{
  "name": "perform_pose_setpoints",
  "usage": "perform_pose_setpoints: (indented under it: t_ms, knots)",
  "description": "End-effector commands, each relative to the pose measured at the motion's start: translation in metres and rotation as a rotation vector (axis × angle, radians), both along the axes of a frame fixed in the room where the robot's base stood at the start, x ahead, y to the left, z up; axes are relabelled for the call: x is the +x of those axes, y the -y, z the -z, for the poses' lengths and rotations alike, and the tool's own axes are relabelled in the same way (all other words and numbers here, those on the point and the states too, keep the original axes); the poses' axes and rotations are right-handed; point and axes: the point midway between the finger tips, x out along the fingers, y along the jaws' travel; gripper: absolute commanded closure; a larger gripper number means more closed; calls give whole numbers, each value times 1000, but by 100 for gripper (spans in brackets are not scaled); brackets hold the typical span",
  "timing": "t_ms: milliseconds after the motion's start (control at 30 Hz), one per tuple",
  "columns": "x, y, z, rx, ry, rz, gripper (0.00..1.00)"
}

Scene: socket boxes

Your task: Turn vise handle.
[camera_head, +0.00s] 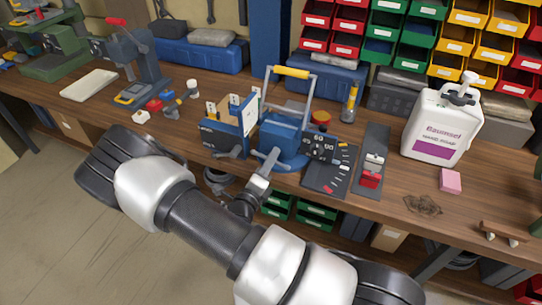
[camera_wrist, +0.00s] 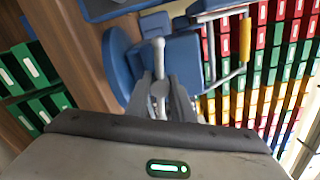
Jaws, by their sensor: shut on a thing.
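The blue vise (camera_head: 281,138) stands at the front edge of the workbench, and its blue body also shows in the wrist view (camera_wrist: 182,58). Its grey metal handle (camera_wrist: 158,50) has a rounded end and a round hub. My gripper (camera_wrist: 161,92) is shut on this handle, with one finger on each side of it. In the head view my gripper (camera_head: 257,188) is at the vise's front, low near the bench edge. Part of the handle is hidden between the fingers.
A tall metal frame with a yellow grip (camera_head: 291,72) rises behind the vise. A blue box-shaped device (camera_head: 228,135) stands close on the left, and a black dial panel (camera_head: 325,165) on the right. A white canister (camera_head: 440,127) stands further right. Green bins (camera_head: 316,212) are below the bench.

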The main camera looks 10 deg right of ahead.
Motion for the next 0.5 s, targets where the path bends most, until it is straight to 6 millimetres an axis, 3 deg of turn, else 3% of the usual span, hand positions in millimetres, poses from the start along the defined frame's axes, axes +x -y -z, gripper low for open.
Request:
perform_pose_setpoints:
  t_ms: [500]
  knots:
    - [0,0,0,-43,-31,0,100]
